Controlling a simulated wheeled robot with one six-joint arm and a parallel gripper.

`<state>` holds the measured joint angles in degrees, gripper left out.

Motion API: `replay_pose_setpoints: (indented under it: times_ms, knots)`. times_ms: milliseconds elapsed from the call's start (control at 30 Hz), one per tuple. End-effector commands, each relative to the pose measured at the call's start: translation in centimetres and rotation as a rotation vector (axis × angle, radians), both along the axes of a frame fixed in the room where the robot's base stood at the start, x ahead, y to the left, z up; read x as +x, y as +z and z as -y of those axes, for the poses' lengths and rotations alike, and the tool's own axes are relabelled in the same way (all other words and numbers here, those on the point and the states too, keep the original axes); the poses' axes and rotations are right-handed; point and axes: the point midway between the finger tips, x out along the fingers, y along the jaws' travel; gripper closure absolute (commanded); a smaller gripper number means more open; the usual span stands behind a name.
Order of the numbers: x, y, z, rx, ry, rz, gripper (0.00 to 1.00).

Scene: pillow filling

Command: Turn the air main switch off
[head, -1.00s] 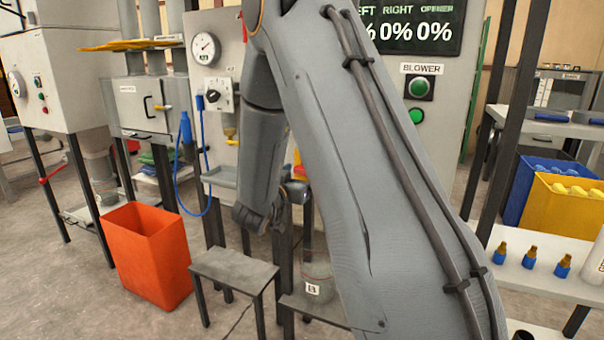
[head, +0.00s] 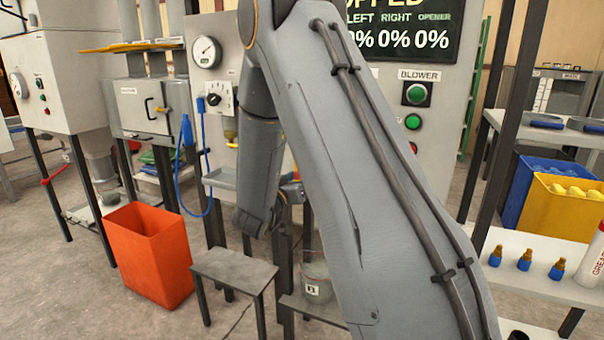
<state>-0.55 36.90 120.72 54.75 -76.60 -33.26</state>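A black rotary knob on a small white plate (head: 217,98) sits on the grey cabinet front, below a round pressure gauge (head: 206,52). Its markings are too small to read, so I cannot confirm that it is the air main switch. The knob shows clear, left of my arm, with nothing touching it. My arm crosses the middle of the head view and its wrist part hangs down in front of the cabinet, below and right of the knob. My gripper's fingers cannot be made out; the upper arm hides that area.
A blue hose (head: 184,150) hangs left of the knob. An orange bin (head: 150,255) and a small grey stool (head: 233,268) stand on the floor in front. A green blower button (head: 416,94) is right of my arm. A white shelf (head: 515,285) holds small bottles at right.

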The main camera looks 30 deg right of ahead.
Motion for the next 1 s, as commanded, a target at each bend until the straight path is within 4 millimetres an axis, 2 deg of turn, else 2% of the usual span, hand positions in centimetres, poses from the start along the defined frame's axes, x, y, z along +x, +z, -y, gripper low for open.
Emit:
replay_pose_setpoints:
  times_ms: [1000]
  knots:
    - [0.27,-0.16,-0.3,-0.592,0.002,-0.757,0.63]
